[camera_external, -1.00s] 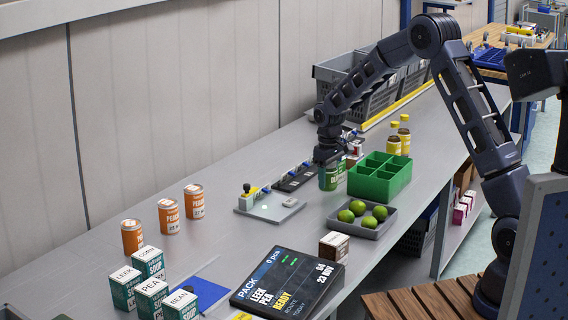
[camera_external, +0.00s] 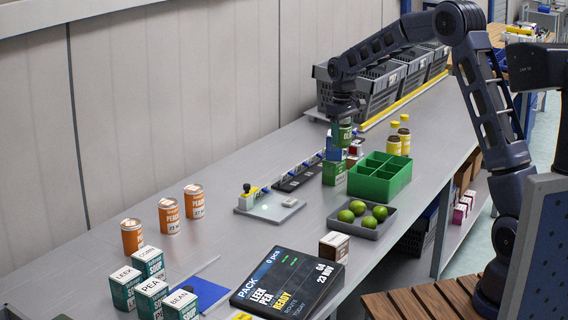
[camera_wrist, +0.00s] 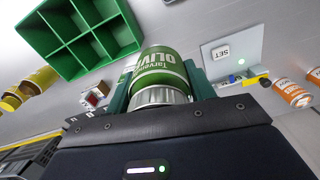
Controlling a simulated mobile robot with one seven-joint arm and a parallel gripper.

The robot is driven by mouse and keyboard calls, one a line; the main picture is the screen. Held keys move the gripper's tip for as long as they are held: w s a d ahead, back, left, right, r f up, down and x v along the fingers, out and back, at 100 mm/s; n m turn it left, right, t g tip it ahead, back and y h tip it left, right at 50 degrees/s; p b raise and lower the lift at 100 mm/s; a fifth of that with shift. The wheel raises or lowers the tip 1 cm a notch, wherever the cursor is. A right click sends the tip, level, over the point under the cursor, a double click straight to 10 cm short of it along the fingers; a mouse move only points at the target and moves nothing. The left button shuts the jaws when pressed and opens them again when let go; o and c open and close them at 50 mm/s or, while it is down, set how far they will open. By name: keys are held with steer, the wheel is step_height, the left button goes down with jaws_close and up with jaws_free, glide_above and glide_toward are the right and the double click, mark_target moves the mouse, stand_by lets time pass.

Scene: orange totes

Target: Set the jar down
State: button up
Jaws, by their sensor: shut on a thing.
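My gripper (camera_external: 344,112) is shut on a green jar labelled "OLIVE" (camera_external: 342,135) and holds it upright above the bench, left of the green divided tray. In the wrist view the jar (camera_wrist: 162,68) sits between the teal fingers, its silver lid closest to the gripper.
The green divided tray (camera_external: 381,197) has empty compartments; it also shows in the wrist view (camera_wrist: 52,69). Yellow bottles (camera_external: 399,138) stand behind it. A grey tray of limes (camera_external: 390,217) is in front. A flat plate with a small device (camera_external: 270,212) lies left.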

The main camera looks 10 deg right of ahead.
steer(key=w+d+f+m, duration=0.1)
steer(key=d+f+m, duration=0.35)
steer(key=d, duration=1.05)
steer(key=w+d+f+m, duration=0.1)
steer(key=d+f+m, duration=0.3)
steer(key=d, duration=1.1)
steer(key=shift+n, duration=0.75)
steer(key=s+a+f, duration=0.1)
steer(key=f, duration=0.1)
steer(key=s+a+f, duration=0.1)
steer(key=s+f, duration=0.1)
steer(key=f, duration=0.1)
steer(key=s+a+f, duration=0.2)
steer(key=shift+s+f, duration=0.2)
steer(key=shift+f, duration=0.15)
steer(key=shift+s+a+f, duration=0.35)
steer(key=shift+a, duration=0.1)
step_height(320, 180, up, 18)
steer(key=w+a+n, duration=0.2)
steer(key=w+n, duration=0.1)
steer(key=w, duration=1.5)
steer(key=w+a+n, duration=0.2)
steer(key=w+n, duration=0.1)
steer(key=w, duration=1.5)
steer(key=shift+a+r+n, duration=0.15)
steer(key=shift+r+n, duration=0.05)
steer(key=shift+n, duration=0.2)
steer(key=shift+f, duration=0.2)
